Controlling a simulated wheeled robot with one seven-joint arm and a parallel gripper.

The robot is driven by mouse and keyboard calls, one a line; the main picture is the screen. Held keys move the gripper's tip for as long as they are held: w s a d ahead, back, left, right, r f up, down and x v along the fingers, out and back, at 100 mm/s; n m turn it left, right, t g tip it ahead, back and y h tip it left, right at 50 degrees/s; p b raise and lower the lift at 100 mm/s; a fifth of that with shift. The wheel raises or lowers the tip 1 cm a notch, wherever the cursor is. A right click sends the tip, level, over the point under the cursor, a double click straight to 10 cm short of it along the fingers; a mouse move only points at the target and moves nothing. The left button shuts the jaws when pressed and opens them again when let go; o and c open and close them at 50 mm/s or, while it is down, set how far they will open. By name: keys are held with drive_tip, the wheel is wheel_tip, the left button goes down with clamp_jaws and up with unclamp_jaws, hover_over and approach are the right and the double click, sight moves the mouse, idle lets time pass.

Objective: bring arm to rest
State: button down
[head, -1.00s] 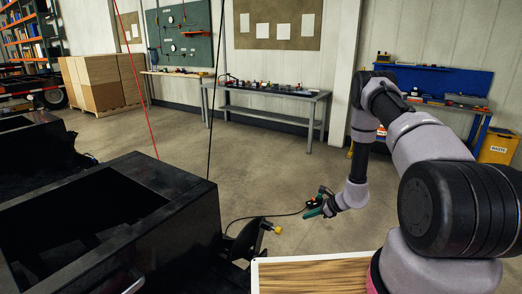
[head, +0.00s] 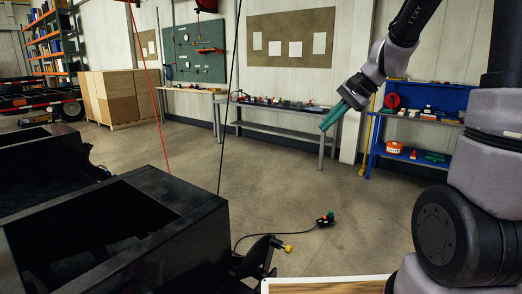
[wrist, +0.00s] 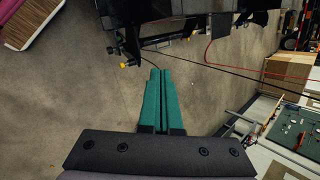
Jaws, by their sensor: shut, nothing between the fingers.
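My gripper (head: 338,116) has green fingers and is raised in the upper right of the head view, in front of the wall and workbench. In the wrist view the two green fingers (wrist: 161,80) lie side by side, closed together and empty, with the concrete floor behind them. My grey arm comes down from the top right of the head view. Nothing touches the gripper.
A black trailer frame (head: 140,225) fills the lower left. A connector (head: 325,220) with a black cable lies on the open floor. A red cable and a black cable hang down. A grey workbench (head: 275,131) and a blue bench (head: 420,160) stand along the wall.

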drive_tip(key=s+d+r+n+t+h, duration=0.2)
drive_tip(key=s+r, duration=0.3)
drive_tip(key=s, duration=0.4)
drive_tip(key=s+d+r+n+t+h, duration=0.1)
drive_tip(key=s+d+r+n+h, duration=0.1)
drive_tip(key=s+r, duration=0.3)
drive_tip(key=s+d+n, duration=0.1)
drive_tip(key=s, duration=0.3)
drive_tip(key=shift+d+t+h, duration=0.35)
drive_tip(key=shift+t+h, duration=0.05)
idle(0.7)
